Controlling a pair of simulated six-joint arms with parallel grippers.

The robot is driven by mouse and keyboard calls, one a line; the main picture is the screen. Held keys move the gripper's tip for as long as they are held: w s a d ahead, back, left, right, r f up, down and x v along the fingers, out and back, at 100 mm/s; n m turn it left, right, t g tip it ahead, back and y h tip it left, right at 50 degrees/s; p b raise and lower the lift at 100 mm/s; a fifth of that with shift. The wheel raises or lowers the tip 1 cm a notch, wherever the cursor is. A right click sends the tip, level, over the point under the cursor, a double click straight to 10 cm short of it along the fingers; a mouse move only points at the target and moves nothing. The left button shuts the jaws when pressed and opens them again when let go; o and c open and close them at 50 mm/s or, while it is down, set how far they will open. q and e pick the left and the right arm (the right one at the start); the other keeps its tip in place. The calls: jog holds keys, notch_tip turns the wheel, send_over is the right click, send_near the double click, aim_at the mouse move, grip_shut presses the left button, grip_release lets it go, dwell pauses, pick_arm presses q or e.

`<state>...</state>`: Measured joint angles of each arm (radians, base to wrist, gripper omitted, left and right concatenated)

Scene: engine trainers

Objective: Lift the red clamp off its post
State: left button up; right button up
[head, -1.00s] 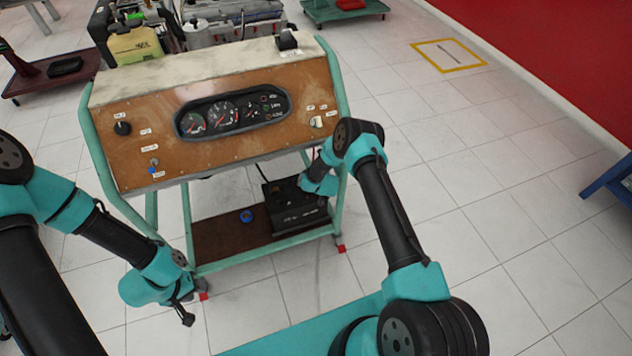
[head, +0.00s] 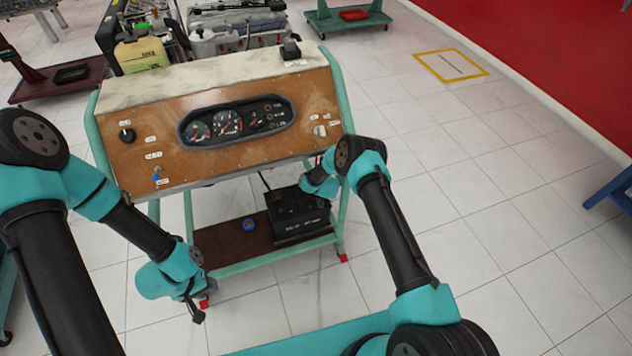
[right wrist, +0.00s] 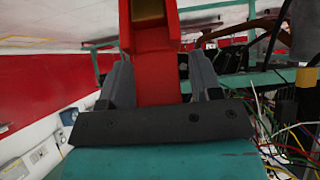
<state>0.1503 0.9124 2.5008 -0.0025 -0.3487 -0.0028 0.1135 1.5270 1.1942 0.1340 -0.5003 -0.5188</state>
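The red clamp (right wrist: 155,70) shows large in the right wrist view, upright between the two grey fingers of my right gripper (right wrist: 160,80).
The trainer console (head: 225,125) overhangs the lower shelf (head: 222,243), which carries the battery and a blue round item (head: 249,224). Green cart legs stand close to my right arm. Loose coloured wires (right wrist: 285,140) lie right of my right gripper. Floor to the right is clear.

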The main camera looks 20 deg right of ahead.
jog(key=shift+o, duration=0.4)
jog(key=shift+s+f, duration=0.25)
jog(key=shift+s, duration=0.15)
jog(key=shift+s+d+r, duration=0.1)
jog(key=shift+s+r, duration=0.3)
jog(key=shift+s, duration=0.05)
jog(key=v, duration=1.6)
jog(key=shift+w+r, duration=0.2)
jog(key=shift+r, duration=0.05)
jog(key=s+r+m+g+y, duration=0.1)
jog(key=s+r+g, duration=0.1)
jog(key=s, duration=0.8)
jog(key=s+r+m+g+y, duration=0.1)
jog(key=s+g, duration=0.3)
jog(key=s, duration=0.6)
jog(key=s+r+g, duration=0.3)
jog(key=s, duration=0.7)
jog(key=shift+s+r+m+g+y, duration=0.15)
jog(key=shift+m+g+y, duration=0.15)
jog(key=shift+m+y, duration=0.1)
